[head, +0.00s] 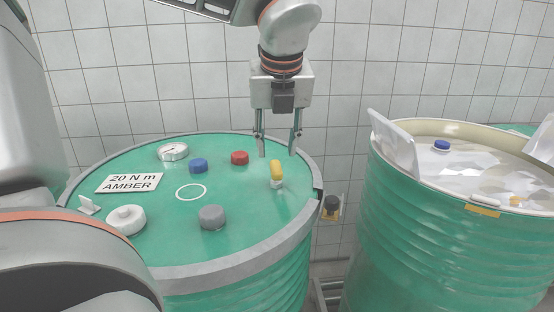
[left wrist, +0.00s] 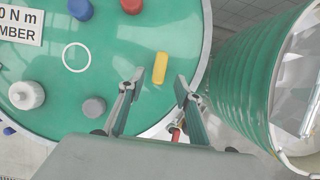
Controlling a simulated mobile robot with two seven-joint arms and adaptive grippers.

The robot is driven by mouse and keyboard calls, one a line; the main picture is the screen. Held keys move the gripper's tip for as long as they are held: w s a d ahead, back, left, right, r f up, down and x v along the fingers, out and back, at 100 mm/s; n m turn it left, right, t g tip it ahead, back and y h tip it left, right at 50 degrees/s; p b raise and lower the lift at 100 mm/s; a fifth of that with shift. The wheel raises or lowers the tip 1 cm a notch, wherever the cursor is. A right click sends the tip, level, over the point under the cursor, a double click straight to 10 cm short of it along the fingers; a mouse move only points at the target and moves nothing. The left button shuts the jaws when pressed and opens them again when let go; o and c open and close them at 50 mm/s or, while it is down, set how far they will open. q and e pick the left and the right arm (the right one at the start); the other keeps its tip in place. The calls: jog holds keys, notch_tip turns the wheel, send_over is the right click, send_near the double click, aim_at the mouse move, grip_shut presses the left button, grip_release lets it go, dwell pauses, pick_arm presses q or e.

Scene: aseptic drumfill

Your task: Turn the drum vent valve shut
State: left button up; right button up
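The vent valve on the green drum lid (head: 240,215) has a yellow bar handle (head: 276,169) on a pale base, near the lid's right edge. Its long side runs roughly front to back. The handle also shows in the left wrist view (left wrist: 160,66), just ahead of the fingertips. My left gripper (head: 278,150) points down above and slightly behind the handle, fingers spread, with nothing between them. It also shows open in the left wrist view (left wrist: 158,86). It appears apart from the handle. My right gripper is not in view.
The lid carries a gauge (head: 173,151), blue cap (head: 198,166), red cap (head: 239,158), grey cap (head: 212,217), white cap (head: 126,220) and label plate (head: 129,183). A second, lined green drum (head: 450,235) stands at right, across a gap. A tiled wall is behind.

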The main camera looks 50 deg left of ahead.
aim_at(276, 165)
pick_arm(q)
jog(key=x, duration=0.5)
jog(key=shift+w+a+f, duration=0.1)
jog(key=shift+f, duration=0.25)
grip_shut()
